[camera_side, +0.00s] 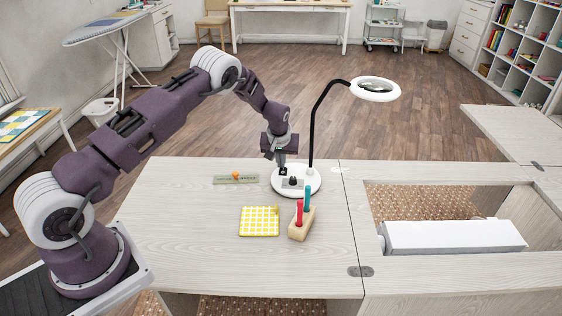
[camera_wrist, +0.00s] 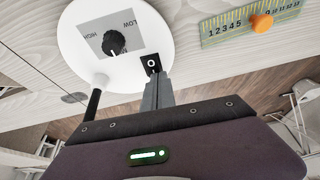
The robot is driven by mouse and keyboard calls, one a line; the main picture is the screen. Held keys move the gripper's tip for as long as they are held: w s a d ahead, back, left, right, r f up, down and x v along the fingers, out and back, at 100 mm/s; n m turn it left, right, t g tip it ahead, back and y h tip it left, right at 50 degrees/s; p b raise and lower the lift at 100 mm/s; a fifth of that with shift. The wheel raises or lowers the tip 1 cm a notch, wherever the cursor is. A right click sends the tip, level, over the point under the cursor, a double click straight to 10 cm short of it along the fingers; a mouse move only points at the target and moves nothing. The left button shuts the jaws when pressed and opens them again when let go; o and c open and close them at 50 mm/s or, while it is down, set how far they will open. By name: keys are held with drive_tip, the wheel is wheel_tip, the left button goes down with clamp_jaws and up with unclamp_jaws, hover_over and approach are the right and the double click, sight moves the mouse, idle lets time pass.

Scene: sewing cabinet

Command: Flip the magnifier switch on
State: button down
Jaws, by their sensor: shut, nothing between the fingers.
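The magnifier lamp has a ring head (camera_side: 375,90), a black curved arm (camera_side: 313,130) and a round white base (camera_side: 311,184) on the table. On the base is a grey plate marked HIGH and LOW, with a black knob (camera_wrist: 114,42); the knob shows small in the side view (camera_side: 293,181). The knob's pointer setting is hard to read. My gripper (camera_wrist: 152,64) is shut and empty. Its fingertips are over the base beside the knob, apart from it in the wrist view. In the side view my gripper (camera_side: 282,172) is just behind and left of the knob.
A ruler (camera_side: 240,179) with an orange knob (camera_side: 236,175) lies left of the base. A yellow checked cloth (camera_side: 259,222) and a wooden block (camera_side: 301,224) with red and blue handled tools stand in front. The cabinet opening (camera_side: 405,199) is at right. The table's left part is clear.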

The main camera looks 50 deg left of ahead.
drive_tip(key=shift+w+a+f, duration=0.1)
drive_tip(key=shift+f, duration=0.2)
drive_tip(key=shift+r, duration=0.1)
drive_tip(key=shift+s+d+r, duration=0.1)
drive_tip(key=shift+s+d, duration=0.5)
drive_tip(key=shift+s, duration=0.05)
